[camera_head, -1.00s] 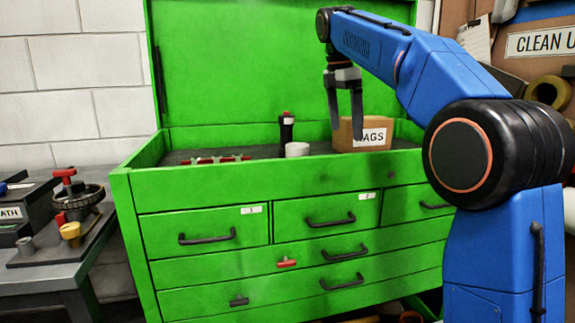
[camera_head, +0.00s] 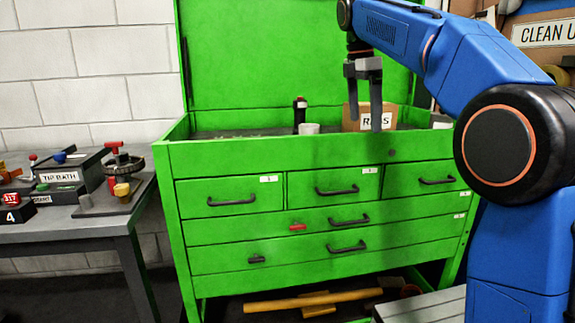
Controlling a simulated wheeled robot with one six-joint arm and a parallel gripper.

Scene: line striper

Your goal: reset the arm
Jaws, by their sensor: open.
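My gripper (camera_head: 364,122) hangs from my blue arm, pointing down, in front of the open top of a green tool chest (camera_head: 420,152). Its two dark fingers are apart with nothing between them. It overlaps a cardboard box labelled RAGS (camera_head: 352,124) in the picture and hides part of it. I cannot tell how far the fingers are from the box.
A white cup (camera_head: 309,128) and a dark bottle (camera_head: 299,115) stand in the chest top. The chest drawers are shut. A grey bench (camera_head: 70,226) with a TIP BATH box (camera_head: 68,174) stands left. Wooden-handled tools (camera_head: 312,300) lie below the chest. Dark floor shows at lower left.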

